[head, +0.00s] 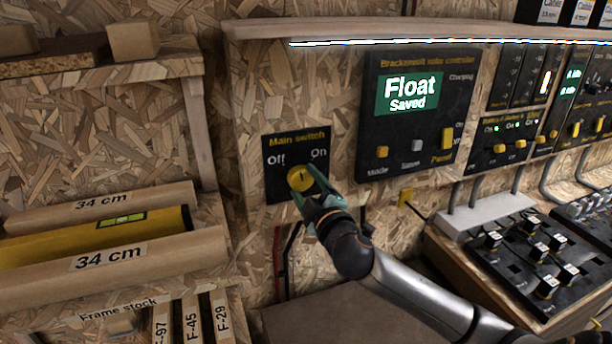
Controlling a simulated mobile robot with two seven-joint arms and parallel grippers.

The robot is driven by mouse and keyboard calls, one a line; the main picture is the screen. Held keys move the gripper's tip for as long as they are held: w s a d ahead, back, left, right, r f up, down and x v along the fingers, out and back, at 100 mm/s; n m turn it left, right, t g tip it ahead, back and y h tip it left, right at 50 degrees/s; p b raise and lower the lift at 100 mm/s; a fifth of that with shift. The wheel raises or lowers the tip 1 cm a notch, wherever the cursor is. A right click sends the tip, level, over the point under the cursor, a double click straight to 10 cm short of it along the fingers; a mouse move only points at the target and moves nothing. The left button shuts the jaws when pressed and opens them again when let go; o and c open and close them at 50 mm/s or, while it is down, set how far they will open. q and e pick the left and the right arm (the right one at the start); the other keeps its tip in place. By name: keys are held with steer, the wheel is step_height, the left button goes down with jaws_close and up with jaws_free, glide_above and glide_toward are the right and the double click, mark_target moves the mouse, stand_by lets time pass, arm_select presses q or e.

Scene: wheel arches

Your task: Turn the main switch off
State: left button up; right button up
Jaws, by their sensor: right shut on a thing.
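The main switch (299,177) is a round yellow knob on a black plate (280,152) on the chipboard wall, left of the middle of the head view. The plate reads "Off" at the upper left of the knob and "On" at the upper right. A dark line on the knob stands about upright; I cannot tell surely which label it marks. My right gripper (307,190) reaches in from the lower right and is shut on the knob. Its green fingers cover the knob's lower and right edges. My left gripper is not in view.
A black solar controller (420,110) with a "Float Saved" screen is right of the switch. Black breaker panels (512,130) and a connector block (540,255) fill the right. Wooden bars marked 34 cm (110,257) and a yellow level (90,237) lie on the left.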

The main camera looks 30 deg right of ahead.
steer(key=n+p, duration=0.2)
steer(key=n, duration=0.1)
steer(key=shift+r+n, duration=0.1)
steer(key=shift+n, duration=0.2)
steer(key=shift+n+p, duration=1.1)
steer(key=shift+n, duration=0.3)
steer(key=o, duration=1.4)
steer(key=shift+c, duration=0.2)
steer(key=b+v, duration=0.2)
steer(key=v, duration=1)
steer(key=shift+s, duration=0.35)
